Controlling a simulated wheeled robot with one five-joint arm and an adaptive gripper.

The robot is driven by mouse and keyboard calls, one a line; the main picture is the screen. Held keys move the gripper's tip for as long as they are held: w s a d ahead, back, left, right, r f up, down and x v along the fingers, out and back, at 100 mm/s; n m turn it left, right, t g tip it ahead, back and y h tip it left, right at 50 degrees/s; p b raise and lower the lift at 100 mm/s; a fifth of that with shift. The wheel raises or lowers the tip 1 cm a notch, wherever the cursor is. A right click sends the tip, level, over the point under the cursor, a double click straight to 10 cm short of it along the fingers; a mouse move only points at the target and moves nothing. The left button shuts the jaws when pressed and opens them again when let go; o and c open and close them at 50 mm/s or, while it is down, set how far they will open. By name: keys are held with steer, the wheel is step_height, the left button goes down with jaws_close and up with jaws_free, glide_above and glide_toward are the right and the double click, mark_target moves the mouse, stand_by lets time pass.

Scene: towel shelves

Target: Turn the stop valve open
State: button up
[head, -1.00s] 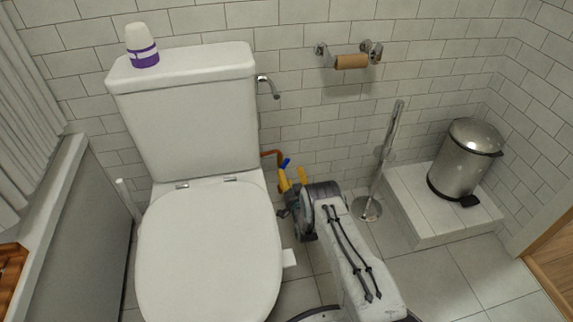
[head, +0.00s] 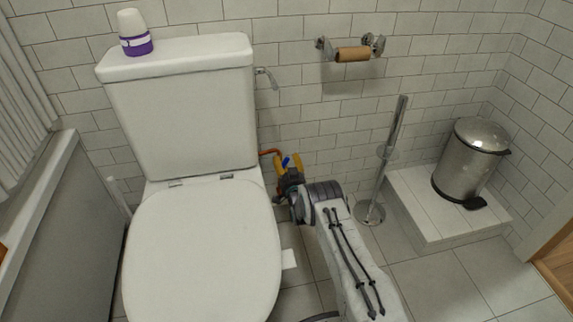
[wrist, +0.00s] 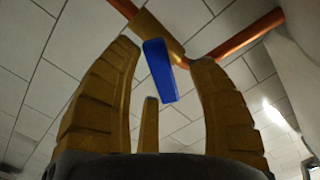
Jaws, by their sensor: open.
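The stop valve has a blue lever handle (wrist: 159,70) on a brass body (wrist: 152,32), joined to a copper pipe (wrist: 235,37). In the wrist view, the handle hangs between the tips of my open gripper (wrist: 163,75), with room on both sides. In the head view, the blue handle (head: 286,162) shows at the yellow fingers of my gripper (head: 288,165), beside the toilet tank near the wall. The fingers partly hide the valve there, so contact cannot be told from this view.
The white toilet (head: 200,250) stands close on the left of my arm. A chrome toilet brush stand (head: 385,155) is on the right, then a tiled step (head: 425,205) with a metal bin (head: 470,160). An empty paper roll (head: 352,54) hangs above.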

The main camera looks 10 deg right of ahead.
steer(key=shift+c, duration=0.2)
jaws_close()
stand_by(0.5)
